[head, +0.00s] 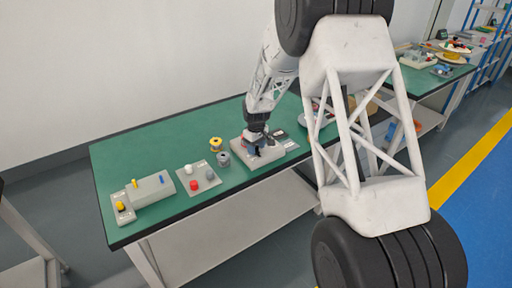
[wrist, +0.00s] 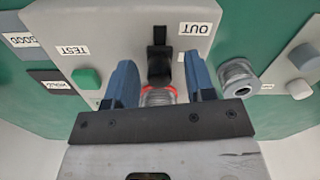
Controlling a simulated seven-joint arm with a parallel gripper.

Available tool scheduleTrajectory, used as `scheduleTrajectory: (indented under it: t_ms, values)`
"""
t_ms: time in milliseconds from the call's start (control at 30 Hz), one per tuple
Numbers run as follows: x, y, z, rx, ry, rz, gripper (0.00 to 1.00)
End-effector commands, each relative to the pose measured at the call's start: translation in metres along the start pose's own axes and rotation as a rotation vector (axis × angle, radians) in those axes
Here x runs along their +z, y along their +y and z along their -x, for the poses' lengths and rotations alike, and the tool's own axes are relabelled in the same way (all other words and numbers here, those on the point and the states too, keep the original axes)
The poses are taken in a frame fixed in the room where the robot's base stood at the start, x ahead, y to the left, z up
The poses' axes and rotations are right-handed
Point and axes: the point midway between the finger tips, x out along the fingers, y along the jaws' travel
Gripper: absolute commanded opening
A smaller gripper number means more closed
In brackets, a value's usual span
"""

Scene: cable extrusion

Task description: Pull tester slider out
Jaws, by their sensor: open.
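The tester (head: 259,158) is a light grey box on the green table, and its top also shows in the wrist view (wrist: 110,20). It carries upside-down labels TEST and OUT and a green button (wrist: 87,78). The black slider (wrist: 159,62) sits in a slot by the OUT label. My gripper (wrist: 161,75) is open, its two blue fingers on either side of the slider's near end, with gaps visible. A clear round piece with a red ring (wrist: 158,94) lies between the fingers, partly hidden by the gripper. In the head view my gripper (head: 256,140) is over the tester.
A grey spool (wrist: 238,77) stands just right of the fingers in the wrist view. A yellow spool (head: 215,144) stands near it. A plate with red, white and grey knobs (head: 198,180) and a grey machine (head: 150,190) are further left. Small labelled plates (wrist: 20,40) adjoin the tester.

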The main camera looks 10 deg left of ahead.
Motion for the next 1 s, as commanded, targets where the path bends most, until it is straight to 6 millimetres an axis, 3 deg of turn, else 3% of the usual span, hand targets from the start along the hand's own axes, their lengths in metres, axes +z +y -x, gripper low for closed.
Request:
scheduleTrajectory:
  t_ms: [133,433,733,1000]
  values:
    - [0.000,0.000,0.000,0.000,0.000,0.000,0.47]
    - [0.000,0.000,0.000,0.000,0.000,0.000,0.01]
    - [0.003,-0.001,0.001,0.000,0.000,0.000,0.00]
    - [0.021,-0.004,0.001,0.000,-0.001,-0.001,0.00]
